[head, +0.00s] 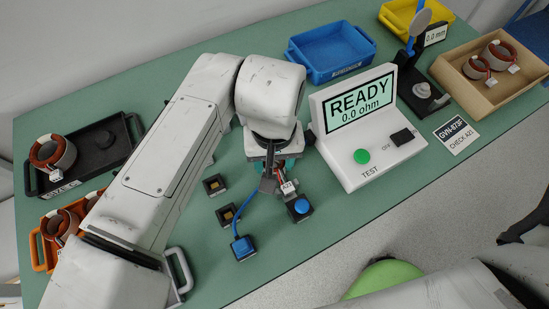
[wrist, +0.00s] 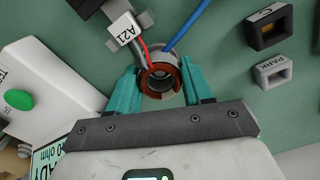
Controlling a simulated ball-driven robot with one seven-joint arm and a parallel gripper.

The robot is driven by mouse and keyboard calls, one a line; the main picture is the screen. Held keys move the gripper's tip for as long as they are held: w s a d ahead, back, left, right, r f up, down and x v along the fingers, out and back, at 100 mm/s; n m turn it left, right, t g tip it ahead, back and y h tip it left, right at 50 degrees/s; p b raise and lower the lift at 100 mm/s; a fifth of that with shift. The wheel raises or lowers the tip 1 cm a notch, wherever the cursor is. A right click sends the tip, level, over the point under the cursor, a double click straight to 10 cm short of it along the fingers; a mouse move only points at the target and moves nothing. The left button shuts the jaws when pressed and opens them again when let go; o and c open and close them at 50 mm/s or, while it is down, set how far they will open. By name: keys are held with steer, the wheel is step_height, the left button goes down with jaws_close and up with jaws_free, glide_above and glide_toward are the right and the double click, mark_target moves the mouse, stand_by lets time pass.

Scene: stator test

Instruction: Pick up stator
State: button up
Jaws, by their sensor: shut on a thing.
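The stator (wrist: 158,83) is a small brown-red ring with a grey inside, seen end-on in the wrist view. The two teal fingers of my gripper (wrist: 160,88) are shut on it from both sides. A red lead runs from it to a white tag marked A21 (wrist: 124,28), and a blue lead (wrist: 184,28) passes up beside it. In the head view my gripper (head: 271,166) is low over the green bench in front of the tester, and the stator there is mostly hidden. The tag also shows in the head view (head: 288,187).
The tester (head: 372,125) reads READY, 0.0 ohm. Two blue-topped blocks (head: 243,248) (head: 300,207) and two dark sockets (head: 214,186) (head: 227,215) are close by. Other stators lie in a black tray (head: 95,160), an orange tray (head: 40,250) and a wooden box (head: 490,98). A blue bin (head: 330,52) is empty.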

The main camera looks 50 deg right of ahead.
steer(key=shift+r, duration=0.4)
step_height(320, 180, up, 2)
steer(key=shift+s+d+r, duration=0.1)
steer(key=shift+s+r, duration=0.05)
steer(key=shift+r, duration=0.1)
steer(key=s+d+r+p, duration=0.7)
steer(key=s+r+p, duration=0.2)
steer(key=s+p, duration=0.1)
steer(key=shift+s+r, duration=0.3)
steer(key=shift+s, duration=0.4)
steer(key=shift+d+p, duration=0.1)
steer(key=shift+p, duration=0.2)
